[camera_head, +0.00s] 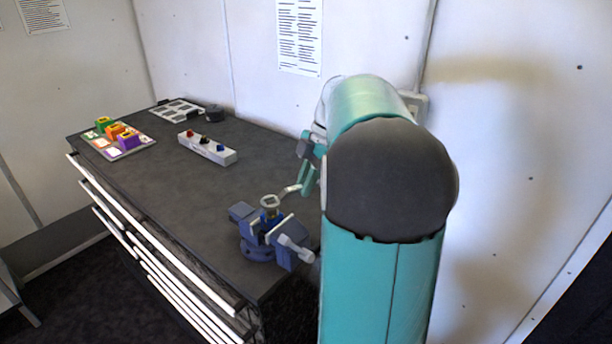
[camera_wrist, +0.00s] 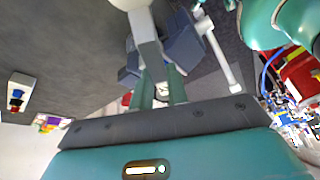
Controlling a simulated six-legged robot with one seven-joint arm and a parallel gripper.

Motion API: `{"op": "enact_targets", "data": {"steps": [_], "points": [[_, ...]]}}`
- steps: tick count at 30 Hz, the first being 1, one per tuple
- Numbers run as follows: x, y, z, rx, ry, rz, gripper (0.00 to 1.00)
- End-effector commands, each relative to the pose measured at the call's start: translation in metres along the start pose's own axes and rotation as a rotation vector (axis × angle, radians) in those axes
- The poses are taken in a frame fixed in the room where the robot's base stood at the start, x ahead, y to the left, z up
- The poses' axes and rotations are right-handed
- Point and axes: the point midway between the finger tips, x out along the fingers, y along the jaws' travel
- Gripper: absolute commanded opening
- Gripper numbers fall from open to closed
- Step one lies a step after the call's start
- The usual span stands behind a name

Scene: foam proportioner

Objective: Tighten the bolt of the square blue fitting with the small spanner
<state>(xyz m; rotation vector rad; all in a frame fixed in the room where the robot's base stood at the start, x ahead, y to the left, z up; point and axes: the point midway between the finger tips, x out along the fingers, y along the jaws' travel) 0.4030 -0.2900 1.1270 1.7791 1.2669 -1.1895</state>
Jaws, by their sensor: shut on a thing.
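A blue vise (camera_head: 262,240) stands at the near right corner of the dark bench, and its body shows in the wrist view (camera_wrist: 184,48). A small blue fitting (camera_head: 268,216) is held upright between its jaws, with a pale ring-shaped piece (camera_head: 270,201) on top. My gripper (camera_head: 308,174) is to the right of the vise, partly hidden by my arm. In the wrist view, my gripper (camera_wrist: 161,78) has its teal fingers shut on the grey spanner (camera_wrist: 151,54). The spanner also shows in the head view (camera_head: 292,189), its end close to the fitting. I cannot tell whether it touches the bolt.
A tray (camera_head: 128,152) with green, orange and purple fittings lies at the far left of the bench (camera_head: 190,195). A white block (camera_head: 222,156) with several small coloured pieces is mid-bench. A grey rack (camera_head: 178,109) and dark round object (camera_head: 214,113) are behind. A wall stands behind.

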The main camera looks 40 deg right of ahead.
Motion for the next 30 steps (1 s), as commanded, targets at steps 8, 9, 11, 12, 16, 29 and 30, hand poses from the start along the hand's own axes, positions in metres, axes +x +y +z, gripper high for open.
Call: {"op": "enact_targets", "data": {"steps": [8,9,11,12,16,29,30], "points": [[0.015,0.001,0.006,0.001,0.001,-0.001,0.0],[0.017,0.001,0.007,0.001,0.001,-0.002,0.0],[0.019,0.001,0.008,0.001,0.001,-0.001,0.0],[0.021,0.001,0.009,0.001,0.001,-0.001,0.0],[0.024,-0.004,0.009,0.036,0.0,0.016,0.0],[0.026,-0.026,0.005,0.29,0.001,0.121,0.0],[0.026,-0.029,0.004,0.312,0.002,0.13,0.0]]}}
